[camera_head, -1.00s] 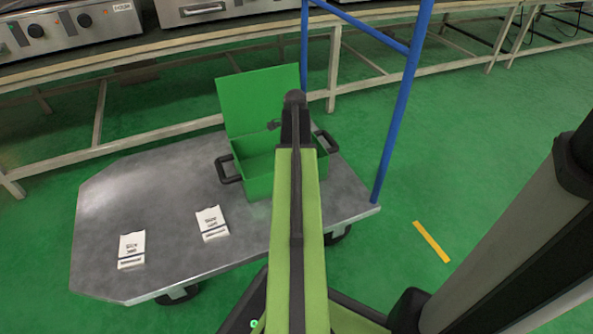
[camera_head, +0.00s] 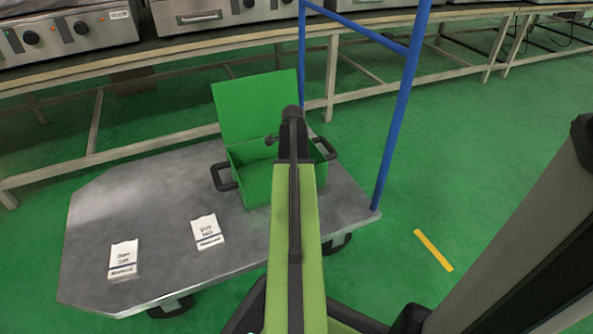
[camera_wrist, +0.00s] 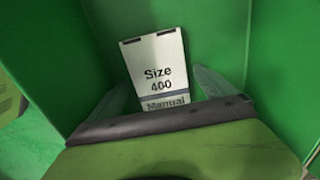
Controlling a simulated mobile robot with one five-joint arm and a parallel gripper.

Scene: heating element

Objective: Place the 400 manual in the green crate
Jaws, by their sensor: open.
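The 400 manual (camera_wrist: 158,65), a white card reading "Size 400 Manual", is inside the green crate in the wrist view. It is between my two spread fingers, its lower end partly hidden by my gripper body. My gripper (camera_wrist: 163,90) is open; I cannot tell whether a finger touches the card. The green crate (camera_head: 258,192) stands on the grey cart with its lid raised, and its green walls surround the card in the wrist view (camera_wrist: 70,60). In the head view my arm reaches over the crate and hides my fingers and the 400 manual.
Two other white manuals, a left one (camera_head: 123,256) and a right one (camera_head: 206,230), lie on the cart top (camera_head: 160,200) left of the crate. A blue post (camera_head: 398,120) rises at the cart's right. A bench with appliances (camera_head: 70,35) stands behind.

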